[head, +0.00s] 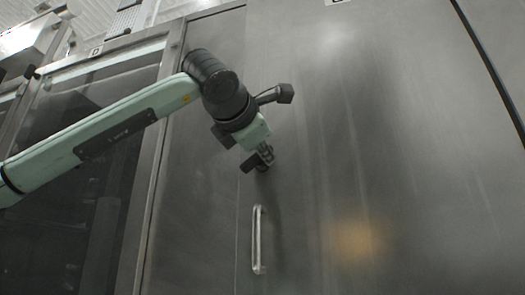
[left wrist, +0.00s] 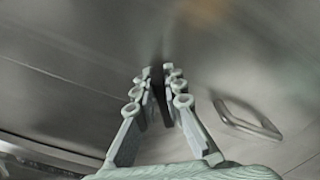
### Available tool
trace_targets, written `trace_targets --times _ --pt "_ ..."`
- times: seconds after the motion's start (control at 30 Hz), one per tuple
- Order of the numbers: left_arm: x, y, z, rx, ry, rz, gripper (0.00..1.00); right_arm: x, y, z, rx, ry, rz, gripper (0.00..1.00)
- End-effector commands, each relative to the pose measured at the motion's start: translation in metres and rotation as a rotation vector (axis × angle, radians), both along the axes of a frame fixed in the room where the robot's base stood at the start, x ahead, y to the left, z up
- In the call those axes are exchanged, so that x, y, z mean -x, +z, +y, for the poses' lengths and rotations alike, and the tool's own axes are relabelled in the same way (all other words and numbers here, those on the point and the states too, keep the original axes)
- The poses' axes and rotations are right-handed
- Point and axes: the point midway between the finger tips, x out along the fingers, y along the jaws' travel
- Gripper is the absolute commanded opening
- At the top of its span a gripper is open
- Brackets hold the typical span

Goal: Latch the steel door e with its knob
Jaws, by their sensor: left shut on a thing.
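The steel door e (head: 345,120) is the large smooth grey panel on the right in the head view. It looks flush with the panel to its left. A bar handle (head: 257,240) stands upright on it, low near its left edge. The dark knob (head: 249,163) is above the handle and partly hidden by my left gripper (head: 264,156). My left gripper is shut on the knob. In the left wrist view, the dark knob (left wrist: 157,88) shows between the two fingers (left wrist: 157,85), with the handle (left wrist: 246,118) to the right. My right gripper is not in view.
A framed door with a dark pane (head: 85,190) stands on the left in the head view. A narrow steel panel (head: 195,215) lies between it and door e. A dark seam (head: 490,65) runs down at the upper right. The door face right of the handle is clear.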

Motion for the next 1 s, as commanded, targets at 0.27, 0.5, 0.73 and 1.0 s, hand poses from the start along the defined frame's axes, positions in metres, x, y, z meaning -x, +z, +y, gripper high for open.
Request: trace_targets --times 0.27,0.5,0.73,1.0 --pt "-0.001 -0.007 -0.002 -0.248 0.003 -0.074 0.00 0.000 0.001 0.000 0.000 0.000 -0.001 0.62" --pt "-0.001 -0.010 -0.002 -0.428 0.002 -0.132 0.00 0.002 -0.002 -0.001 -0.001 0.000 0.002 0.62" --pt "-0.001 -0.012 -0.002 -0.546 0.002 -0.171 0.00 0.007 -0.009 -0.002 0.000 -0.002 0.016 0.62" --pt "-0.001 -0.013 -0.002 -0.609 0.002 -0.192 0.00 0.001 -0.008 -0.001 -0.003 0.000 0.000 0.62"
